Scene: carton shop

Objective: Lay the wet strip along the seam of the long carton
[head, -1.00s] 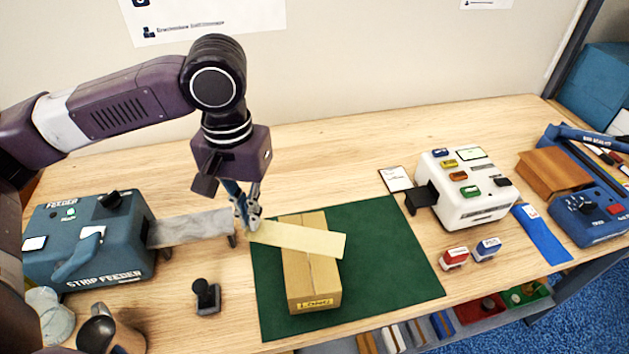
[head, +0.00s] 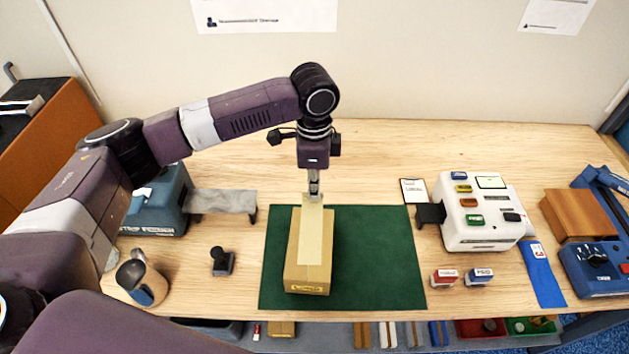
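The long carton (head: 293,252) lies on the green mat (head: 375,260), with its length running away from me and a label on its near end. My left gripper (head: 313,194) is at the carton's far end, pointing down and shut on one end of the pale wet strip (head: 311,232). The strip extends from the fingers toward me, lined up with the carton's length and covering the middle of its top, where the seam is hidden. I cannot tell whether the strip touches the carton or hovers just above it. My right gripper is not in view.
The strip feeder (head: 165,205) with its grey outlet plate (head: 225,201) stands to the left. A black-handled stamp (head: 221,262) and a mug (head: 143,280) are near the front left. A white machine (head: 480,215), two small stamps and a blue sleeve (head: 542,275) are right of the mat.

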